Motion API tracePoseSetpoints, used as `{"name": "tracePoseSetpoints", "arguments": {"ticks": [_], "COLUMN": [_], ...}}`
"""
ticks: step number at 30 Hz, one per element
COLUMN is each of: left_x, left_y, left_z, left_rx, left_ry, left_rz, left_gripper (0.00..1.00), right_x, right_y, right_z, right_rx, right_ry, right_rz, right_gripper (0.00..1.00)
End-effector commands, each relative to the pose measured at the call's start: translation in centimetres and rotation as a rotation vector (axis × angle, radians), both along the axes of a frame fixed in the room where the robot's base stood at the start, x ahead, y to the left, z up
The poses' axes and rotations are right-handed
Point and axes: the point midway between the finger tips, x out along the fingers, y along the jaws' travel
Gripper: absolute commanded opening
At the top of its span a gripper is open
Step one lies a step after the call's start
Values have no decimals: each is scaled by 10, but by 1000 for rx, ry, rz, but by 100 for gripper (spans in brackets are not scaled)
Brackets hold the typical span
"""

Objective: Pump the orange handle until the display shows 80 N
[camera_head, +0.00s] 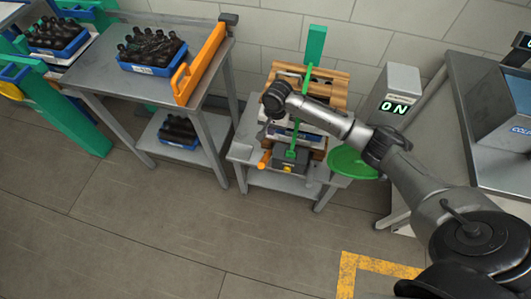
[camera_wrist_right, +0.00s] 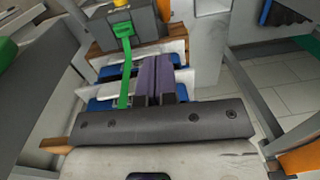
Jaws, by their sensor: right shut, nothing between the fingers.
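The orange handle (camera_head: 264,158) sticks out at the front left of a small grey pump box (camera_head: 289,165) on a low bench. It also shows at the top of the right wrist view (camera_wrist_right: 163,10), beside the grey box. The display (camera_head: 395,106) on a grey housing reads 0 N. My right gripper (camera_wrist_right: 157,58) is shut and empty; its fingers lie together over the stacked blue and white layers, apart from the handle. In the head view my right wrist is over the stack and partly hides it. My left gripper is not in view.
A green strap (camera_wrist_right: 127,75) runs across the stack, close to my right fingers. Wooden slats (camera_head: 335,84) stand behind it, and a green round tray (camera_head: 352,162) is at the right. A table with a blue crate of bottles (camera_head: 150,69) stands left. The floor in front is clear.

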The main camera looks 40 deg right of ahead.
Motion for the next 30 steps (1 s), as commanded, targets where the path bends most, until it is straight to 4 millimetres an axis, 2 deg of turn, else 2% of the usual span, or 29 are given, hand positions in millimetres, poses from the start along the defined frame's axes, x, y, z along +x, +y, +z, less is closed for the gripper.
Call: {"name": "tracePoseSetpoints", "arguments": {"ticks": [5,8,22,30], "left_x": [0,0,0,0], "left_y": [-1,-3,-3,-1], "left_z": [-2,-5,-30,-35], "left_rx": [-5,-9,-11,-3], "left_ry": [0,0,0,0], "left_rz": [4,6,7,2], "left_gripper": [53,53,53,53], "right_x": [0,0,3,-4], "right_y": [0,1,7,27], "right_z": [-5,-16,-100,-121], "right_rx": [0,0,-1,-1], "right_ry": [1,2,2,1], "right_rz": [1,1,1,3], "right_gripper": [0,0,0,0]}}
